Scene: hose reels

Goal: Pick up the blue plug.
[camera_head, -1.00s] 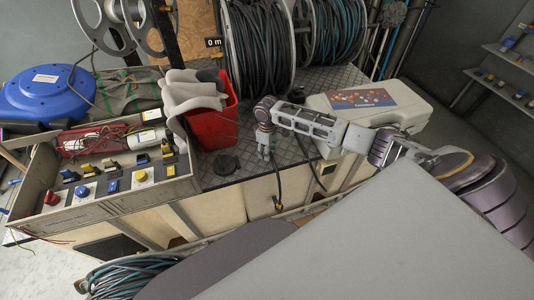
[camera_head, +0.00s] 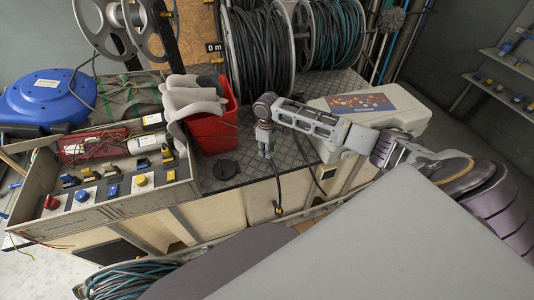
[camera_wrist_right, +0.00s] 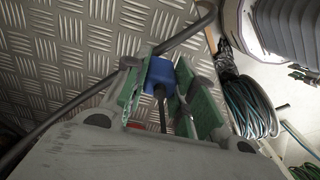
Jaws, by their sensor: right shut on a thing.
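My right gripper (camera_head: 266,150) is over the dark tread-plate top of the bench, between the red bin and the white case. In the right wrist view its green-padded fingers (camera_wrist_right: 160,88) are shut on the blue plug (camera_wrist_right: 158,72), one on each side. A dark cable or pin extends from the plug between the fingers. In the head view the plug is too small and hidden to make out. My left gripper is out of view.
The tread-plate bench top (camera_head: 230,172) holds a red bin (camera_head: 214,130) with grey gloves, a white case (camera_head: 370,103) and cable reels (camera_head: 258,45) behind. A black cable (camera_head: 278,190) hangs over its front edge. A tool crate (camera_head: 95,215) and a blue reel (camera_head: 45,98) are at left.

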